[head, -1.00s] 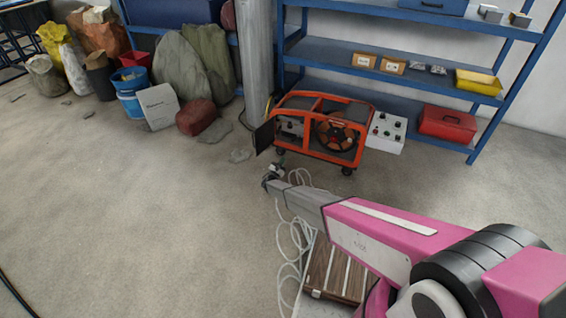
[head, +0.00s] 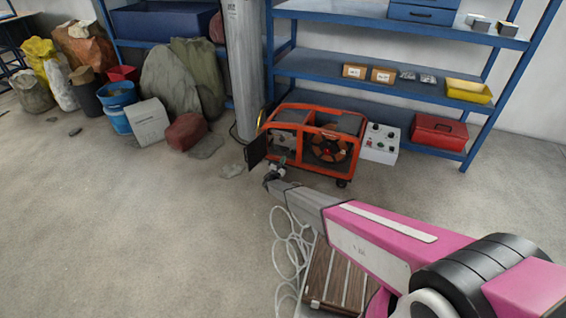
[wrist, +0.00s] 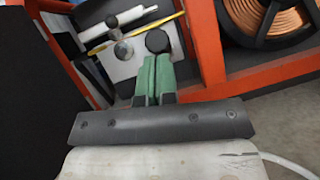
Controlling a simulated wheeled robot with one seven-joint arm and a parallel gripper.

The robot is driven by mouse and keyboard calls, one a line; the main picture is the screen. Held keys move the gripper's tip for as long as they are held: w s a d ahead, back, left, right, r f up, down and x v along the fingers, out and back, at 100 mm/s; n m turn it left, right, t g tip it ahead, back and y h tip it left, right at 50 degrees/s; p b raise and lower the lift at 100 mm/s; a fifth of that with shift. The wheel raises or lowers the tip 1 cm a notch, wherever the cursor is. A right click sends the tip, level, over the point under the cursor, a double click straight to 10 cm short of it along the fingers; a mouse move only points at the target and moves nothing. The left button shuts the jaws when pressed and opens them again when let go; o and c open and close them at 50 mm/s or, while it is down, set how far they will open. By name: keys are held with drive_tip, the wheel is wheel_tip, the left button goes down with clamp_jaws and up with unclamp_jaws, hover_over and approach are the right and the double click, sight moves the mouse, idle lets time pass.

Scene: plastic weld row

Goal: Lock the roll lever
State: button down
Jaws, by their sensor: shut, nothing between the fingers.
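The orange-framed machine (head: 318,158) stands on the floor ahead, with a copper-coloured roll (head: 329,147) in its right half. In the wrist view its orange frame (wrist: 206,42) and the roll (wrist: 262,20) fill the upper right. A pale panel there carries a black round knob (wrist: 157,40), a grey ball knob (wrist: 123,50), a pale bar (wrist: 118,22) and a thin yellow rod (wrist: 105,45). I cannot tell which part is the roll lever. My gripper (head: 269,178) is at the machine's front left. Its green fingers (wrist: 153,68) are shut and empty, tips just below the black knob; contact is unclear.
A black panel (head: 257,150) sticks out at the machine's left. A grey control box (head: 380,143) stands at its right, before blue shelving (head: 400,75). A grey column (head: 245,70) stands behind left. A slatted wooden platform (head: 338,280) and loose pale hose (head: 287,245) lie nearer. Floor at left is open.

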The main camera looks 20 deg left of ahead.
drive_tip(key=shift+r, duration=0.1)
drive_tip(key=w+r+g, duration=0.1)
drive_tip(key=r+g, duration=0.1)
drive_tip(key=w+r+g+y, duration=0.1)
drive_tip(key=r+g, duration=0.1)
drive_tip(key=r, duration=0.1)
drive_tip(key=w+r+n+g+y, duration=0.1)
drive_tip(key=r+g, duration=0.2)
drive_tip(key=shift+w+d+r, duration=0.1)
drive_tip(key=shift+w, duration=0.1)
drive_tip(key=shift+w+d+r+n+g, duration=0.1)
drive_tip(key=shift+w+r+n+g, duration=0.05)
drive_tip(key=shift+w+r+g, duration=0.5)
drive_tip(key=shift+w+r+n+g, duration=0.15)
drive_tip(key=shift+w+r+g, duration=0.25)
drive_tip(key=shift+w+g, duration=0.4)
drive_tip(key=shift+w+d+r, duration=0.1)
drive_tip(key=shift+w+r, duration=0.25)
drive_tip(key=shift+w, duration=0.4)
drive_tip(key=shift+w+d+r, duration=0.1)
drive_tip(key=shift+w+r, duration=0.25)
drive_tip(key=shift+w, duration=0.35)
drive_tip(key=shift+s+a, duration=0.1)
drive_tip(key=shift+s, duration=0.05)
